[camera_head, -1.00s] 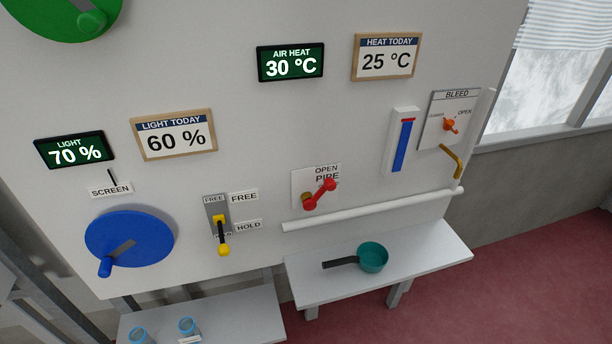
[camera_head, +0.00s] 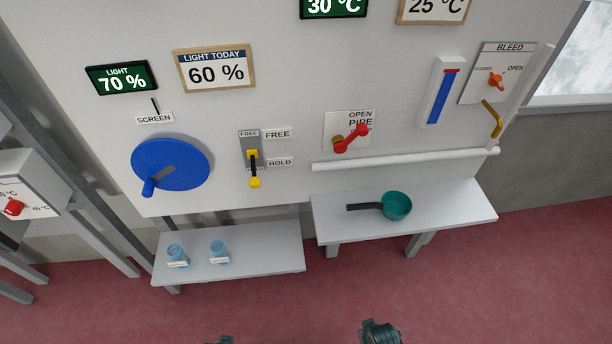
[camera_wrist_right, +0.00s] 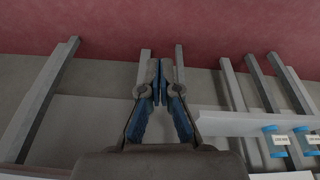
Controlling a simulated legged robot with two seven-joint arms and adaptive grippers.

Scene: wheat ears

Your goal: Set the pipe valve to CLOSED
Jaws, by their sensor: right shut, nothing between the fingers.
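The pipe valve (camera_head: 351,139) has a red lever on a brass hub. It is mounted on a white plate on the wall panel. The lever slants up to the right; the words OPEN and PIPE are readable above and beside it, and no CLOSED label is visible there. My right gripper (camera_wrist_right: 157,82) is shut and empty in the right wrist view, pointing away from the valve, which that view does not show. In the head view, a dark piece of my right arm (camera_head: 381,333) shows at the bottom edge, well below the valve. Only a sliver of my left arm (camera_head: 226,340) shows.
A white pipe (camera_head: 405,159) runs below the valve. A shelf (camera_head: 455,203) under it holds a teal pan (camera_head: 397,206). A yellow-handled FREE/HOLD lever (camera_head: 253,168) and blue wheel (camera_head: 172,164) are to the left. A lower shelf (camera_head: 285,250) holds blue cups. The red floor in front is clear.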

